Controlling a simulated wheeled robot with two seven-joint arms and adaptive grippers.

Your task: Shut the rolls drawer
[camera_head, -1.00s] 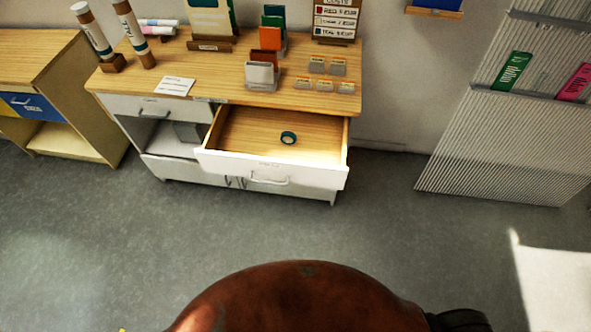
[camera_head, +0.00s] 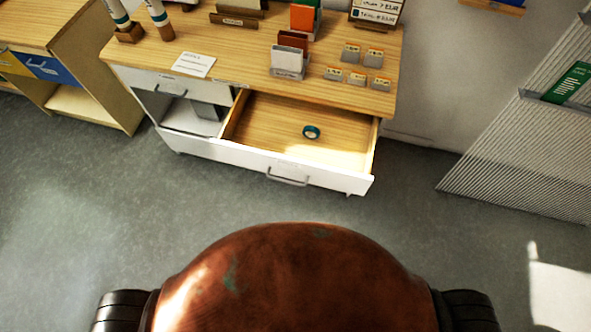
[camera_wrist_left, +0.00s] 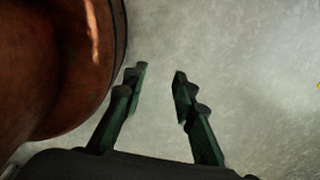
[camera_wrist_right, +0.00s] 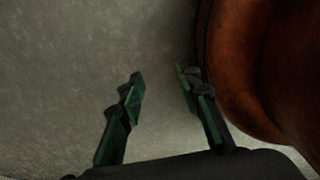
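The rolls drawer (camera_head: 265,122) is pulled out from the right half of the white cabinet under the wooden counter. Its white front (camera_head: 240,158) has a grey bar handle (camera_head: 287,178) and faces me. A small teal tape roll (camera_head: 311,132) lies inside on the wooden bottom. My left gripper (camera_wrist_left: 158,72) shows only in the left wrist view, its fingers apart with bare floor between them. My right gripper (camera_wrist_right: 158,80) shows only in the right wrist view, also with fingers apart and nothing between them. Both are away from the drawer.
The counter top (camera_head: 235,85) holds a small card (camera_head: 194,64), card racks (camera_head: 288,62) and several grey tags (camera_head: 357,78). A closed drawer (camera_head: 165,85) sits left above an open shelf. A ribbed panel (camera_head: 520,150) stands at right. The grey floor before the cabinet is clear.

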